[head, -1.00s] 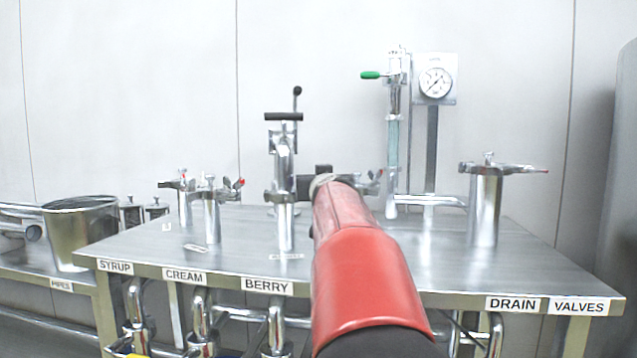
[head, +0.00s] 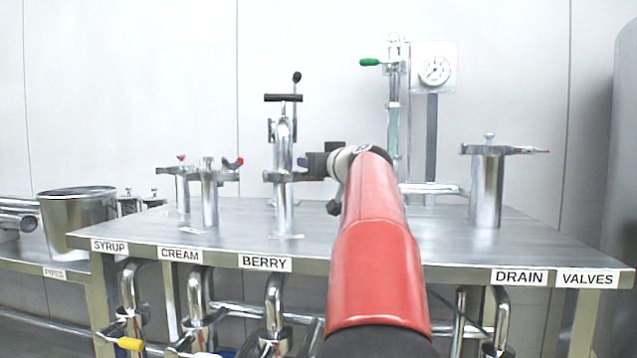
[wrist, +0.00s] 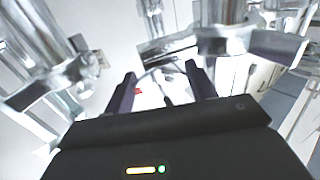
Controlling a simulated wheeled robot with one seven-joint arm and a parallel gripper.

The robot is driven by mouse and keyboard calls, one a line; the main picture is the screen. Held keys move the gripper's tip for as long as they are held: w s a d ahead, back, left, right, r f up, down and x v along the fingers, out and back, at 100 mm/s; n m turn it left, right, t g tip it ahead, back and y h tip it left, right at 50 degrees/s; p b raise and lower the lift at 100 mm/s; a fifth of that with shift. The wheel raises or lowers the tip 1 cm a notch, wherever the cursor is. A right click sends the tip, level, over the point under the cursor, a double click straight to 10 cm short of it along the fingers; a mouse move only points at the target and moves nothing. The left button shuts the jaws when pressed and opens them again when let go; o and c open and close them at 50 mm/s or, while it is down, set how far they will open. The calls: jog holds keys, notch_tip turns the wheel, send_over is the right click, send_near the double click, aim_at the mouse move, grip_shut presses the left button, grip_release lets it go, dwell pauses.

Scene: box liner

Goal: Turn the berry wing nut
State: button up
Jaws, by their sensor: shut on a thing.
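The berry pipe (head: 284,205) stands upright behind the BERRY label, with a clamp (head: 283,177) around it and a black T-handle above. My gripper (head: 308,165) is at the right side of this clamp. In the wrist view my two dark fingers (wrist: 163,88) stand a little apart, closed on the berry wing nut (wrist: 167,91). A small red spot shows beside the left finger. In the head view the wing nut is hidden by my gripper, so its angle cannot be told there.
The cream pipe (head: 210,205) and syrup pipe (head: 183,195) stand to the left with clamps. The drain pipe (head: 486,195) is at the right. A gauge (head: 435,70) is behind. A steel pot (head: 77,220) stands at far left. The front tabletop is mostly clear.

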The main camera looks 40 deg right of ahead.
jog(key=n+y, duration=0.1)
jog(key=y, duration=0.1)
jog(key=shift+d+f+n+t+y, duration=0.1)
jog(key=shift+d+n+t+y, duration=0.2)
jog(key=shift+n+y, duration=0.1)
jog(key=n+y, duration=0.1)
jog(key=y, duration=0.1)
jog(key=shift+r+n+y+p, duration=0.2)
jog(key=shift+n+y+p, duration=0.15)
jog(key=shift+n+y, duration=0.05)
jog(key=n+y+p, duration=0.2)
jog(key=y, duration=0.1)
jog(key=shift+a+r, duration=0.1)
jog(key=shift+n+g+y+p, duration=0.7)
jog(key=shift+n+y+p, duration=0.3)
jog(key=shift+y, duration=0.4)
jog(key=shift+a, duration=0.1)
jog(key=o, duration=0.7)
jog(key=shift+f, duration=0.2)
